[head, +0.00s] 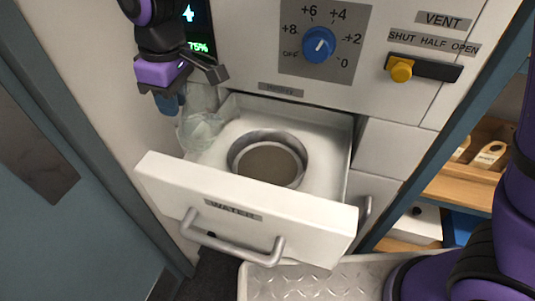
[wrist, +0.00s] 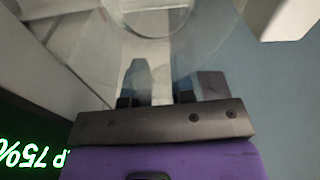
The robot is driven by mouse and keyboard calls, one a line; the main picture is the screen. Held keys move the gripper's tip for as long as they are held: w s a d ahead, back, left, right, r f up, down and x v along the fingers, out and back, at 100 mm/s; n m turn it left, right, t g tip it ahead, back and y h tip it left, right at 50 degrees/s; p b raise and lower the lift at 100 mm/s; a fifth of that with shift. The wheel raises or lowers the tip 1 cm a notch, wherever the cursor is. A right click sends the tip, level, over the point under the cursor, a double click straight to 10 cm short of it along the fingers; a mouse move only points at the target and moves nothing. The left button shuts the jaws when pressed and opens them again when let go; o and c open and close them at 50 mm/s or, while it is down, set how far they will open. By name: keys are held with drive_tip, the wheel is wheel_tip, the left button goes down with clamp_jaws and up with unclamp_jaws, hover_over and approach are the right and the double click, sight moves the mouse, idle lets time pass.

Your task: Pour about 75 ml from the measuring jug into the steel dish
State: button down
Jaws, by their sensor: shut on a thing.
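The clear measuring jug (head: 201,128) is at the left side of the open drawer, left of the steel dish. It looks tilted, but its liquid level cannot be made out. My gripper (head: 178,98) is above and left of the drawer, shut on the jug. In the wrist view, the gripper fingers (wrist: 170,88) are on either side of the jug's clear handle area, with the jug (wrist: 205,35) beyond them. The round steel dish (head: 268,138) sits upright in the drawer. Its inside looks grey-brown, and I cannot tell how much water it holds.
The white drawer (head: 175,182) marked WATER is pulled out, with a bar handle (head: 235,240) in front. Above it are a blue knob (head: 319,45) and a yellow vent slider (head: 401,69). A display (head: 200,28) reads 75%. Shelves (head: 460,187) stand at the right.

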drive_tip(key=shift+w+a+r+h, duration=0.1)
drive_tip(key=shift+a+h, duration=0.3)
drive_tip(key=shift+w+a+r+h, duration=0.1)
drive_tip(key=shift+a+h, duration=0.3)
drive_tip(key=shift+w+a+f+g+h, duration=0.2)
drive_tip(key=shift+a+f+g+h, duration=0.1)
drive_tip(key=shift+a+f+h, duration=0.55)
drive_tip(key=shift+w+a+f+g+h, duration=0.2)
drive_tip(key=shift+a+f+g+h, duration=0.3)
drive_tip(key=shift+h, duration=0.55)
